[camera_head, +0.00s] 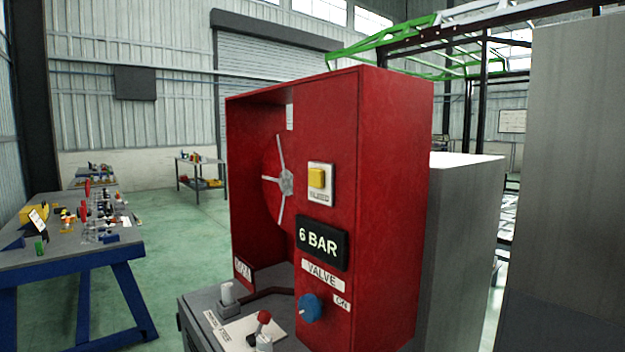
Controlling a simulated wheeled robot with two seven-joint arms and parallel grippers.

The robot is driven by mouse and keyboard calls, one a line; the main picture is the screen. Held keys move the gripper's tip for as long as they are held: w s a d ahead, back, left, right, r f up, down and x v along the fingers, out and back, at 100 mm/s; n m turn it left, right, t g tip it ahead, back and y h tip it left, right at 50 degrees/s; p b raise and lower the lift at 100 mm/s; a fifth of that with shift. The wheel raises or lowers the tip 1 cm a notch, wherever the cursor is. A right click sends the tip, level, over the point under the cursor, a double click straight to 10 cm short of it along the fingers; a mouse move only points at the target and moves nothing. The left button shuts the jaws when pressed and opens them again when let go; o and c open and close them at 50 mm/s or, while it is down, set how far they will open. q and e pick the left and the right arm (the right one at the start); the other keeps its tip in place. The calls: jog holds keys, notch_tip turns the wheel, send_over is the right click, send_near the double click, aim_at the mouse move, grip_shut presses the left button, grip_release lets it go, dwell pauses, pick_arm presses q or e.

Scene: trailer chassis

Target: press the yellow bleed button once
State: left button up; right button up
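The yellow bleed button (317,178) sits on a pale square plate, on the front face of a red cabinet (394,200). A small label, too small to read for certain, is under the button. Below it is a black display (321,243) reading "6 BAR". Lower still are a "VALVE" label (323,276) and a blue knob (309,308) beside a small tag. Neither of my grippers shows in the head view, and nothing touches the button.
A red-knobbed lever (264,318) and a grey knob (227,293) stand on the ledge before the cabinet. A spoked red wheel (272,180) is inside its recess. A blue-legged workbench (70,250) with tools is at left. Grey blocks (465,240) stand at right.

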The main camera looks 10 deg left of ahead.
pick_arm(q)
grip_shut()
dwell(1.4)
